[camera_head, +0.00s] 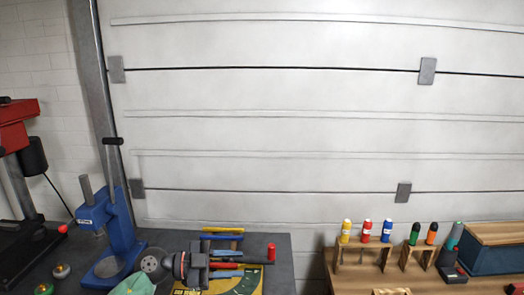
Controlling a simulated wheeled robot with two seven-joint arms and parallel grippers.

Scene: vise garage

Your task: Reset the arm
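No arm of mine and neither of my grippers can be made out in the head view. The view looks over the back of a dark workbench (276,246) and a wooden bench (346,284) toward a pale panelled garage door (300,100).
A blue press (118,235) and a red machine (14,130) stand at the left. A grinder-like tool (153,262), a dark block (198,266) and hand tools crowd the dark bench. Several coloured bottles stand in wooden racks (358,256) beside a blue box (492,258).

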